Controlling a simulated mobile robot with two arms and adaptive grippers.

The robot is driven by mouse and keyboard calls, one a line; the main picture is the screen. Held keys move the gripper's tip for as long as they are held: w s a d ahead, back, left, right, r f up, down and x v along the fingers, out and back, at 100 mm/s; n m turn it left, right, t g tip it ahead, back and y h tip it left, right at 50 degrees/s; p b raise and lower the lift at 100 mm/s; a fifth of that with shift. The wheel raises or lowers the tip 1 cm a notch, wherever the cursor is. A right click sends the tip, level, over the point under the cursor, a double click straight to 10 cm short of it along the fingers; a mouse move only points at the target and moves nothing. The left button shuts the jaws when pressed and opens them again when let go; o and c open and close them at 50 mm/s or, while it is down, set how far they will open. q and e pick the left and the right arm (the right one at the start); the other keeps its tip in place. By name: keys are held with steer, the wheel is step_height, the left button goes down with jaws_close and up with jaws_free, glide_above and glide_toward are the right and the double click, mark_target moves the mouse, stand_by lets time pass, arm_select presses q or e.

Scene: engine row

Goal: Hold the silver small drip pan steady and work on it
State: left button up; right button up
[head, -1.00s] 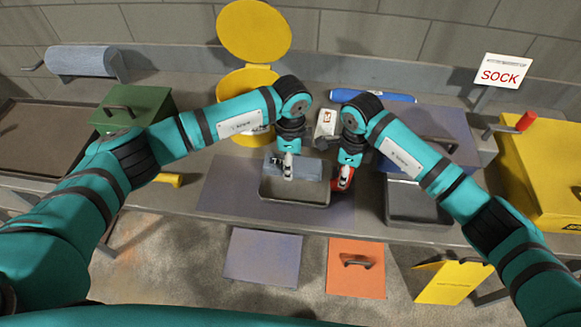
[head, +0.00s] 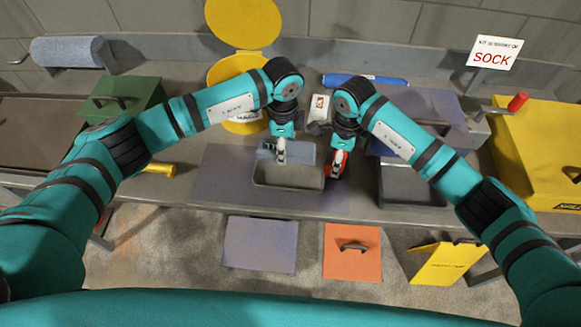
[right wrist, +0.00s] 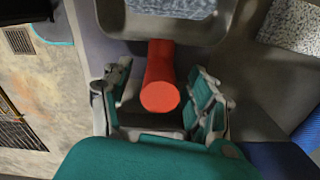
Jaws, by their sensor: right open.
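The silver small drip pan (head: 289,179) sits on a grey mat on the bench, in front of me; its near corner region also shows at the top of the right wrist view (right wrist: 210,33). A flat blue-grey speckled pad (head: 303,152) lies at the pan's far side. My left gripper (head: 281,155) is over the pan, its fingers close together on the pad. A red cylindrical handle (right wrist: 160,80) stands at the pan's right side. My right gripper (right wrist: 160,108) is open, with its fingers on either side of the handle; contact cannot be told.
A larger dark pan (head: 412,187) is to the right, then a yellow box (head: 545,150). A yellow lidded can (head: 240,70), a white card and a blue roll (head: 365,80) are behind. A green box (head: 125,98) and yellow flashlight-like item (head: 160,169) are left.

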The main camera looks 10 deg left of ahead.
steer(key=shift+r, duration=0.1)
step_height(320, 180, up, 12)
steer(key=shift+f, duration=0.1)
steer(key=shift+f, duration=0.1)
stand_by(0.3)
